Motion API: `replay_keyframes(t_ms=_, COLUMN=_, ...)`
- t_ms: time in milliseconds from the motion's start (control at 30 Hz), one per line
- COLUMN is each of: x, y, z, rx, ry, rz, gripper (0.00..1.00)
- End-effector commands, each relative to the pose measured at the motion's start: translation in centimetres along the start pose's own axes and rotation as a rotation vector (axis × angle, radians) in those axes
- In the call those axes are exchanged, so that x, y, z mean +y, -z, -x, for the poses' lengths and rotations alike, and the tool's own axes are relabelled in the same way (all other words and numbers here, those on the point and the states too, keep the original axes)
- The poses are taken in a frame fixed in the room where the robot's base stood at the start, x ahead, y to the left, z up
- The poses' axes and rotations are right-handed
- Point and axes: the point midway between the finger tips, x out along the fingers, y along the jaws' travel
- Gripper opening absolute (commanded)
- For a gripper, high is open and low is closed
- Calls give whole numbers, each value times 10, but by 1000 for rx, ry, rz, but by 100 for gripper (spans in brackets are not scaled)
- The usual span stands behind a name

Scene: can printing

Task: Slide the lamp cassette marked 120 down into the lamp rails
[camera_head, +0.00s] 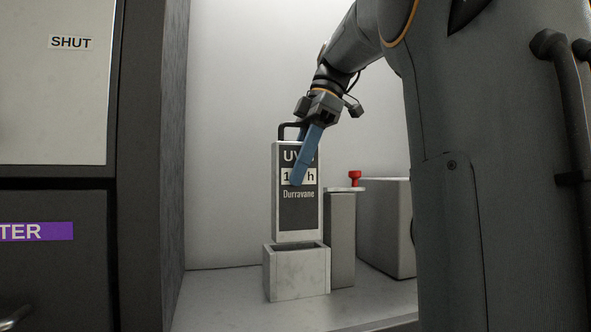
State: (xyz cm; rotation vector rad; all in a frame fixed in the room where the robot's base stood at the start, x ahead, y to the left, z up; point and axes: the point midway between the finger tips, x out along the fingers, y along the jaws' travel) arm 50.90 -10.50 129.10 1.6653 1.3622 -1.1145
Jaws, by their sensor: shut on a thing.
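The lamp cassette (285,215) is a tall dark panel with a pale frame and a black top handle (284,128). It reads "UV" and "Durravane"; the number before "h" is partly hidden by a finger, so I cannot read all of it. My gripper (301,160) is shut on the cassette near its top, one blue finger slanting across the face. The cassette stands upright over a pale open-topped block (297,276). Its lower end is at the dark opening; I cannot tell whether it is inside or just above. I cannot identify the lamp rails for certain.
A grey post (341,240) with a red knob (354,178) stands close right of the block. A grey box (388,228) is behind it. A dark cabinet (146,150) with a panel marked "SHUT" (71,42) is at left. The pale wall behind is clear.

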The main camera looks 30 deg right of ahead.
Motion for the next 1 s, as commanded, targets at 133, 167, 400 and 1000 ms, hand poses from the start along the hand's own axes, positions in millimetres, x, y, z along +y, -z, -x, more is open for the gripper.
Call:
replay_keyframes(t_ms=133, x=0, y=0, z=1, rx=0, ry=-1, rz=1, gripper=0)
replay_keyframes(t_ms=167, x=0, y=0, z=1, rx=0, ry=-1, rz=1, gripper=0)
replay_keyframes(t_ms=400, x=0, y=1, z=1, rx=0, ry=-2, rz=1, gripper=0)
replay_keyframes(t_ms=1000, x=0, y=-2, z=-5, rx=0, ry=-2, rz=1, gripper=0)
